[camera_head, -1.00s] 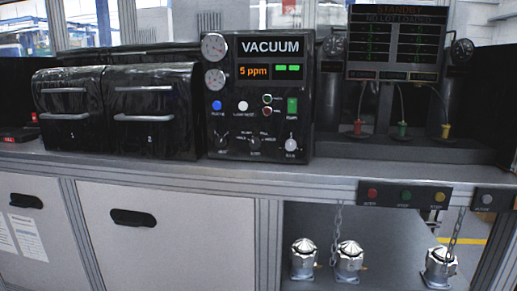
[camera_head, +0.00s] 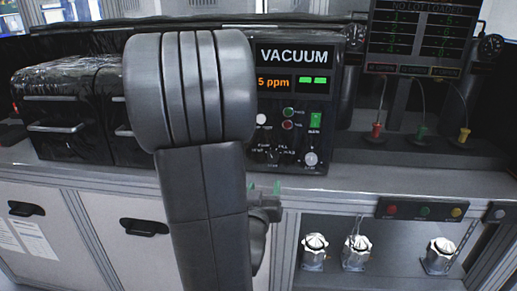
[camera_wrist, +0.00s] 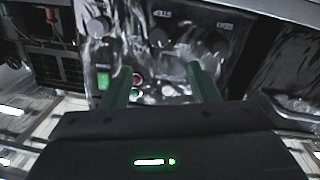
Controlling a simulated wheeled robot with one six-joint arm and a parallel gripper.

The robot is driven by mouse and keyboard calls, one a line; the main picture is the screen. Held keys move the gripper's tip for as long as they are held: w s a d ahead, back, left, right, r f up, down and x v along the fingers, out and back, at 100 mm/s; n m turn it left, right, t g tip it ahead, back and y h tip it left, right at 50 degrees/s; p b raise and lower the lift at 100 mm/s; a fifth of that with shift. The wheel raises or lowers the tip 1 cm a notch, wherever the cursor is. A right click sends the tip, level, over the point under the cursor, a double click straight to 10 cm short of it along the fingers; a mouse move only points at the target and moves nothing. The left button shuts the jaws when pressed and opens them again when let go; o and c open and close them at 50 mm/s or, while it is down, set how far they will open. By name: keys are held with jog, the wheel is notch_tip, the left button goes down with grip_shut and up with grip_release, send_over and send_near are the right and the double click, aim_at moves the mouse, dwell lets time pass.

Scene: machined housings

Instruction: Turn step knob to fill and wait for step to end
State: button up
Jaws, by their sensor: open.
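The black vacuum panel (camera_head: 292,70) stands on the bench, its display showing 5 ppm. Its middle knob, labelled STEP, is the step knob (camera_head: 272,156); it also shows in the upside-down wrist view (camera_wrist: 157,37). Its pointer setting is too small to read. My gripper (camera_head: 264,187) is open, its green fingers apart and empty. In the wrist view the gripper (camera_wrist: 163,82) points at the panel face, with the step knob ahead, roughly between the finger lines and not held. My arm hides the panel's left part in the head view.
Right of the step knob is another knob (camera_head: 310,158), with a green switch (camera_head: 315,120) above it. Black covered boxes (camera_head: 60,118) stand left. A button strip (camera_head: 424,210) is on the bench edge, lower right; metal canisters (camera_head: 356,252) stand below.

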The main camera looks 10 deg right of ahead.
aim_at(273, 159)
jog(key=p+x, duration=0.3)
jog(key=x, duration=1)
jog(key=shift+w+d, duration=0.2)
jog(key=shift+w, duration=0.1)
jog(key=shift+c, duration=0.2)
jog(key=c, duration=0.9)
